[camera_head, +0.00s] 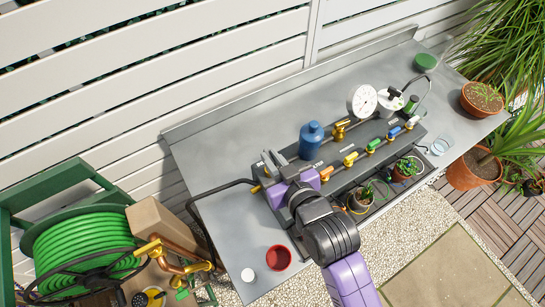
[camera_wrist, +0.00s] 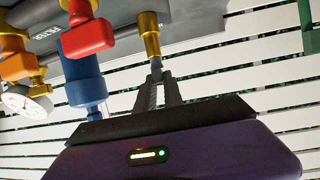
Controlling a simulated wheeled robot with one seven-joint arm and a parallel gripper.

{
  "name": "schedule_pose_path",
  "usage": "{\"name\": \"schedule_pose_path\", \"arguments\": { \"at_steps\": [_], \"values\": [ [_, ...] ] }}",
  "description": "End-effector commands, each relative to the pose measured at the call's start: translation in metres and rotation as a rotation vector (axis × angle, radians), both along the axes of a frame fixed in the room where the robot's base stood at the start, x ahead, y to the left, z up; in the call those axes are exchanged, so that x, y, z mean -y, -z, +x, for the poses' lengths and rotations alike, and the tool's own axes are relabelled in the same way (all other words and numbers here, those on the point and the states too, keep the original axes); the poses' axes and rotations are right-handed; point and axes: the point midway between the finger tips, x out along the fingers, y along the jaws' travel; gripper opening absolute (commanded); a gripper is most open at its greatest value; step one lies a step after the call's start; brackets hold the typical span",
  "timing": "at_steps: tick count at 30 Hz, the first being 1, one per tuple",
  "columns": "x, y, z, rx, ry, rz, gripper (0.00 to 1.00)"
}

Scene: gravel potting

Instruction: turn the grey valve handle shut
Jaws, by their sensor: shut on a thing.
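My gripper (camera_head: 271,160) is at the left end of the dark manifold block (camera_head: 345,172) on the bench. It also shows in the wrist view (camera_wrist: 158,85), where its grey fingers are closed together just off the end of a brass fitting (camera_wrist: 150,36). A small grey piece (camera_wrist: 156,64), seemingly the grey valve handle, sits at the fingertips against that fitting. The fingers hide most of it, so I cannot tell its angle. In the head view my wrist covers this end of the manifold.
Orange (camera_head: 327,173), yellow (camera_head: 351,158), green (camera_head: 373,145) and blue (camera_head: 394,132) handles line the manifold. A blue canister (camera_head: 311,137) and a white gauge (camera_head: 362,101) stand behind. A black hose (camera_head: 216,188) runs left. A red cup (camera_head: 278,258) stands on the bench's front left.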

Motion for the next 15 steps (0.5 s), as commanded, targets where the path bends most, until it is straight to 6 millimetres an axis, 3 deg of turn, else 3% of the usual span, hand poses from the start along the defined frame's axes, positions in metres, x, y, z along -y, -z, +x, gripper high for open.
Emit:
{"name": "schedule_pose_path", "arguments": {
  "at_steps": [15],
  "values": [
    [-0.0055, 0.0023, -0.0014, 0.003, 0.313, 0.001, 0.00]
  ]
}}
